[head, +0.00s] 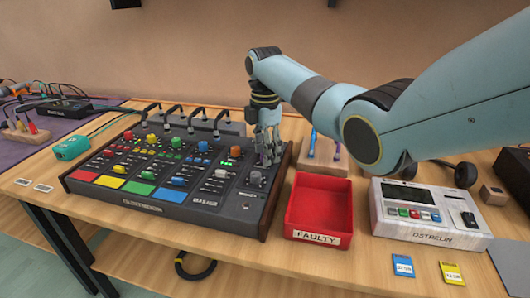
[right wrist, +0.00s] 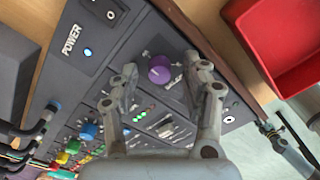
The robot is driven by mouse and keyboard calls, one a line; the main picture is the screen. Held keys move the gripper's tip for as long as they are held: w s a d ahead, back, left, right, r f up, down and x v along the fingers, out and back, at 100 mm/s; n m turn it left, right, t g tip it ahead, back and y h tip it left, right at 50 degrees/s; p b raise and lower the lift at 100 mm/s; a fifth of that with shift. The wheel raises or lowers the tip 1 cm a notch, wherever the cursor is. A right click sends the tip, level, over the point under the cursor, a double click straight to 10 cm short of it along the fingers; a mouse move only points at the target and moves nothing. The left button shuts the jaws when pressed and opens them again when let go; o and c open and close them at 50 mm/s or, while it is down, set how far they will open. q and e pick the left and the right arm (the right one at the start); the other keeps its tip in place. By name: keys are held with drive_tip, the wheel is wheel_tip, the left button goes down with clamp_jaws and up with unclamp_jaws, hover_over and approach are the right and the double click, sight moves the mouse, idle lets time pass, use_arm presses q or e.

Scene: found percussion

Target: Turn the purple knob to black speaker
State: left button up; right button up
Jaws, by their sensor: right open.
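The purple knob (right wrist: 160,69) is a small round knob on the dark mixer panel, clear in the right wrist view. In the head view it is largely hidden behind my right gripper (head: 268,152). My right gripper (right wrist: 162,76) is open, with one finger on either side of the knob and a gap showing on both sides. Small pale marks sit around the knob; they are too small to read, and I cannot pick out a black speaker mark. The mixer (head: 215,213) lies on the wooden table. My left gripper is not in view.
A red tray labelled FAULTY (head: 318,200) stands just right of the mixer. A white device (head: 420,228) is further right, with blue (head: 402,266) and yellow (head: 452,273) cards before it. Coloured knobs and faders crowd the mixer's left. A teal box (head: 72,147) sits at its left.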

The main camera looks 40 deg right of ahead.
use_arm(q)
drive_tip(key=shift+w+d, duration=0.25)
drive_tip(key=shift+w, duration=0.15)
use_arm(e)
drive_tip(key=shift+f, duration=0.2)
clamp_jaws()
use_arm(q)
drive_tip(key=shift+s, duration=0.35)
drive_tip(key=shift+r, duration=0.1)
